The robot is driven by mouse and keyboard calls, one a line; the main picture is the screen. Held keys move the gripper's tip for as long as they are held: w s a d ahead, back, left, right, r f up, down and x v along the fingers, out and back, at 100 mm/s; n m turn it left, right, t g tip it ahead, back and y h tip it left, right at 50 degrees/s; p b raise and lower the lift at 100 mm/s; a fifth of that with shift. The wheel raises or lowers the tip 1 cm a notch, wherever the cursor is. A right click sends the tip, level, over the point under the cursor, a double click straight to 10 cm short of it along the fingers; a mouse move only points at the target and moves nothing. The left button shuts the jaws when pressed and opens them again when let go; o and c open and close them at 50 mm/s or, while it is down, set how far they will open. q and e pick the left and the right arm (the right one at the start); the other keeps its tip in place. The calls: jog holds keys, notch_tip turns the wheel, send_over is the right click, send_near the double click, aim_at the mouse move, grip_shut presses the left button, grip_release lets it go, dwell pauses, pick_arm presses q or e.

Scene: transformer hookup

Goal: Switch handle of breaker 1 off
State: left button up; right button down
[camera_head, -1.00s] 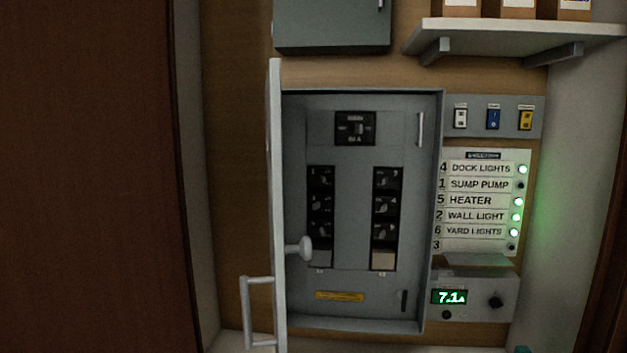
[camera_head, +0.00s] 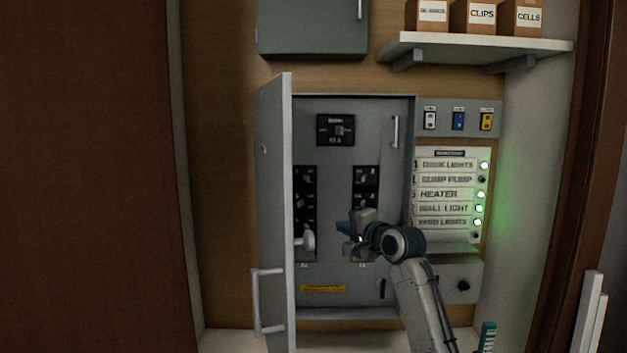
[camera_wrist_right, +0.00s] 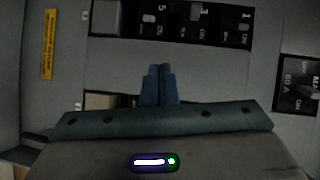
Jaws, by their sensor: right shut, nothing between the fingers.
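Breaker 1 (camera_head: 306,177) is at the top of the left black breaker column in the open grey panel. In the right wrist view, which is turned sideways, breaker 1 (camera_wrist_right: 243,28) lies at the right end of the row, beside breakers 3 and 5. Its handle is small and dark in the head view, so its position is hard to tell. My right gripper (camera_head: 345,228) is in front of the panel, between the two columns and lower than breaker 1. Its blue fingers (camera_wrist_right: 160,72) are together and empty, apart from breaker 1. My left gripper is out of view.
The main breaker (camera_head: 336,130) is above both columns. A directory board (camera_head: 447,195) with green lamps is at the right. My right arm hides part of the right column.

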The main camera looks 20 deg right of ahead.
jog(key=m+t+y, duration=0.1)
send_near(310, 175)
jog(key=v, duration=0.4)
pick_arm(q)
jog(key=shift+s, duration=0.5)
pick_arm(e)
jog(key=shift+s+d+f, duration=0.1)
jog(key=shift+f, duration=0.2)
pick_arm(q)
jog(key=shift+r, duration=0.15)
